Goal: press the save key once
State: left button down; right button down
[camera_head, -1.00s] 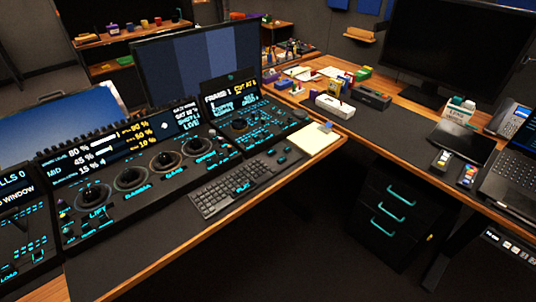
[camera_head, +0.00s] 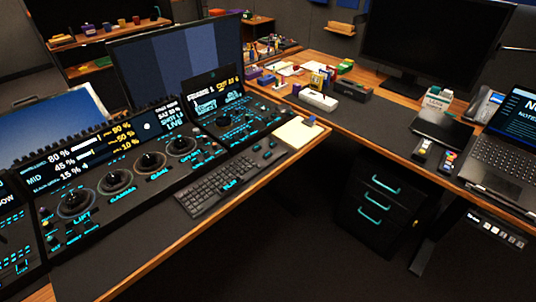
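The trackball panel (camera_head: 128,192) stands on the left desk, with several dark trackballs in round rings, glowing teal labels and a lit display strip (camera_head: 85,155) along its back. Smaller key groups with teal lettering sit on the panel's right section (camera_head: 232,123) below a small tilted screen (camera_head: 214,97). I cannot make out which key is the save key; the labels are too small to read. Neither of my grippers is in view.
A black keyboard (camera_head: 218,185) and a notepad (camera_head: 297,133) lie in front of the panel. A large monitor (camera_head: 178,62) stands behind it. A drawer unit (camera_head: 383,203) is under the right desk, which holds a laptop (camera_head: 505,150).

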aim_at(269, 154)
jog(key=z, duration=0.55)
jog(key=k, duration=1.35)
jog(key=z, duration=0.8)
jog(key=i, duration=0.55)
jog(key=z, duration=0.65)
jog(key=i, duration=1.4)
jog(key=u, duration=0.65)
jog(key=i, duration=0.9)
jog(key=u, duration=1.3)
jog(key=i, duration=0.4)
jog(key=u, duration=0.3)
